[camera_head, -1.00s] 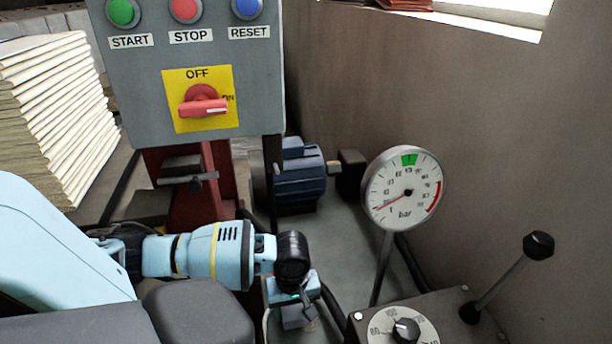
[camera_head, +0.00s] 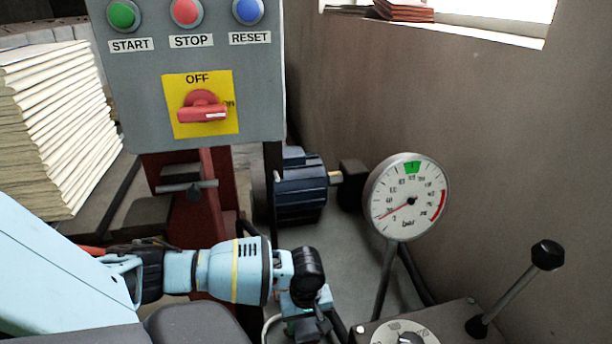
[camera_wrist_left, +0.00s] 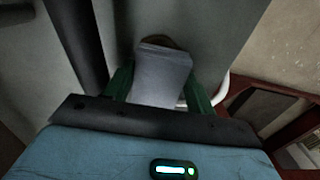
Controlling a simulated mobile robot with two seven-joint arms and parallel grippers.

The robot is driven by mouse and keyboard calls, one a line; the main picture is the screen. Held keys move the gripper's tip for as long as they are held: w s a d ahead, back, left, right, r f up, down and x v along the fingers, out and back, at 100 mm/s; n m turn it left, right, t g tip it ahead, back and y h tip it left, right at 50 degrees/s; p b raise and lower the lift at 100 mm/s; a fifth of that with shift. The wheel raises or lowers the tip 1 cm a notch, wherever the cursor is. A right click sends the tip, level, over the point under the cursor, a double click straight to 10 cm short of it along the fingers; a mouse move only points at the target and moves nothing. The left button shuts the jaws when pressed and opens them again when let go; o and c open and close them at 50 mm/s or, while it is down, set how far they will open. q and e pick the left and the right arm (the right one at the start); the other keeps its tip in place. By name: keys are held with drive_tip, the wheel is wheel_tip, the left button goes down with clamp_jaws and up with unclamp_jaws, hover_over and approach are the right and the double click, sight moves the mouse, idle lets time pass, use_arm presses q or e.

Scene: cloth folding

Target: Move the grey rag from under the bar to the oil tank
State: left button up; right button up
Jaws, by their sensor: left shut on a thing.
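My left arm comes in from the left in the head view, and its gripper (camera_head: 304,322) points down at the bottom centre, partly cut off by the frame edge. In the left wrist view the gripper (camera_wrist_left: 160,88) has its green fingers on both sides of a folded grey rag (camera_wrist_left: 163,74), shut on it. The rag hangs beyond the fingers above a grey surface. A dark unit (camera_head: 452,322) with a dial and lever stands at lower right; I cannot tell whether it is the oil tank. My right gripper is out of view.
A grey control box (camera_head: 140,110) with buttons and a red switch hangs at upper left. A blue motor (camera_head: 300,187) and a round pressure gauge (camera_head: 407,190) stand beyond my gripper. A paper stack (camera_head: 60,130) is at left. A wall closes the right side.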

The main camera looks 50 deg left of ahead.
sight(306, 324)
use_arm(q)
drive_tip(key=shift+f, duration=0.1)
drive_tip(key=o, duration=1)
drive_tip(key=shift+r, duration=0.25)
drive_tip(key=shift+r+p, duration=1.4)
drive_tip(key=shift+r, duration=4.45)
